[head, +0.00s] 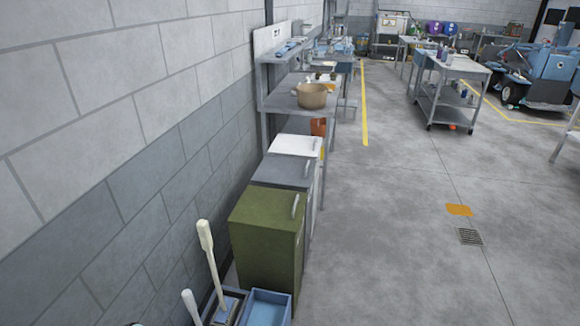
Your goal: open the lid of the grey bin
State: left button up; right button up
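The grey bin (284,173) stands against the left wall, in the row between a green bin (263,215) and a white bin (296,146). Its grey top looks flat and closed. A small light handle (308,168) sits at the right edge of its top. The green bin in front hides most of its body. Neither of my grippers is in view.
A blue open tub (268,308) and upright pale handles (206,237) stand before the green bin. Behind the bins is a metal bench (287,98) with a tan pot (312,96). The floor (390,220) right of the bins is clear; a steel cart (450,70) stands farther back.

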aim_at(277, 170)
jog(key=u, duration=1.65)
jog(key=l+u, duration=0.65)
jog(key=u, duration=0.2)
jog(key=k+l, duration=0.1)
jog(key=l, duration=0.45)
jog(key=k+l, duration=0.1)
jog(key=l, duration=0.4)
jog(key=k+l, duration=0.1)
jog(key=l, duration=0.45)
jog(key=k+l, duration=0.1)
jog(key=l, duration=0.4)
jog(key=k+l, duration=0.1)
jog(key=l, duration=0.45)
jog(key=k+l, duration=0.1)
jog(key=l, duration=0.45)
